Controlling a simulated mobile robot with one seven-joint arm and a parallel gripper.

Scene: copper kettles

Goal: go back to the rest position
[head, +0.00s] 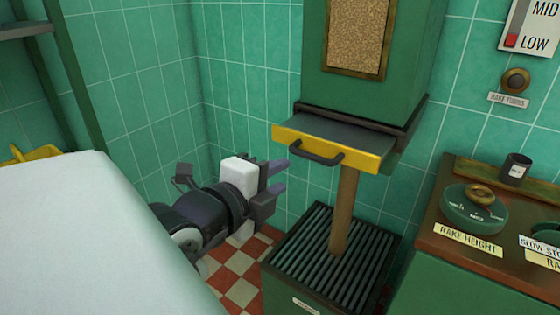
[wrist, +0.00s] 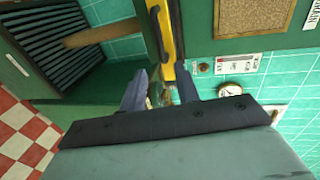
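My gripper (head: 277,181) is held out in mid-air at the middle of the head view, left of the yellow-fronted drawer (head: 362,160). Its two fingers are apart with nothing visible between them. In the wrist view my gripper (wrist: 160,88) also shows its fingers spread, with the yellow drawer front (wrist: 165,35) beyond the fingertips. The gripper looks apart from the drawer handle (head: 310,155).
A green grated box (head: 283,265) with a wooden post (head: 344,210) stands below the drawer. A brown-topped console (head: 440,238) with a green knob (head: 473,208) is at the right. A pale rounded surface (head: 70,230) fills the lower left. Tiled walls stand behind.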

